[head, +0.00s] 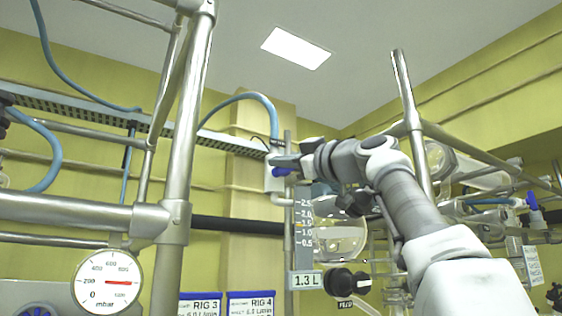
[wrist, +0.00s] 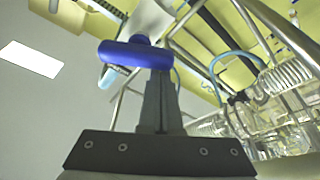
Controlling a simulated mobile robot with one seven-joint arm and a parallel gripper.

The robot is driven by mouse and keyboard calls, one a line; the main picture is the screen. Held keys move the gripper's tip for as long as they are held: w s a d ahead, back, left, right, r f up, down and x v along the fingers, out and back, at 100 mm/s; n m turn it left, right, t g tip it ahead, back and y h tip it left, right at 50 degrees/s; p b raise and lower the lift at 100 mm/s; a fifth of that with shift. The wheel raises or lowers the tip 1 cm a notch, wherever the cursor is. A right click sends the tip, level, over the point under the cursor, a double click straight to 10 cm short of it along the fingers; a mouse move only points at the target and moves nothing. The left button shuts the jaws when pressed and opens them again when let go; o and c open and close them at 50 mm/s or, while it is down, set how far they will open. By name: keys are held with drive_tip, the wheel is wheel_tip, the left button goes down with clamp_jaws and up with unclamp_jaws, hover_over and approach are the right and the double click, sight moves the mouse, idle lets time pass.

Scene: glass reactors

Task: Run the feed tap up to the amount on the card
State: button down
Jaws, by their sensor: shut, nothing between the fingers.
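The blue tap handle (head: 283,171) sits on a pale valve body at the top of an upright pipe in the head view. It shows large in the wrist view (wrist: 132,54). My gripper (wrist: 158,78) is shut and empty, its fingertips right at the handle; I cannot tell whether they touch it. In the head view my gripper (head: 287,160) reaches in from the right. Below the tap stands a grey scale (head: 304,222) marked 0.5 to 2.5, with a small orange mark near 1.5. The card (head: 306,281) under it reads 1.3 L.
A round glass vessel (head: 340,238) is behind the scale, with a black knob (head: 339,281) below. Steel frame pipes (head: 180,130) stand at left, with a mbar gauge (head: 108,281). Signs for RIG 3 (head: 200,305) and RIG 4 (head: 250,304) hang low.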

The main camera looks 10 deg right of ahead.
wheel_tip(320, 180, up, 4)
drive_tip(key=a+p, duration=0.2)
drive_tip(key=p, duration=0.1)
drive_tip(key=b+v, duration=0.6)
drive_tip(key=v, duration=0.4)
drive_tip(key=shift+s+f, duration=0.3)
drive_tip(key=shift+s, duration=0.1)
idle(6.1)
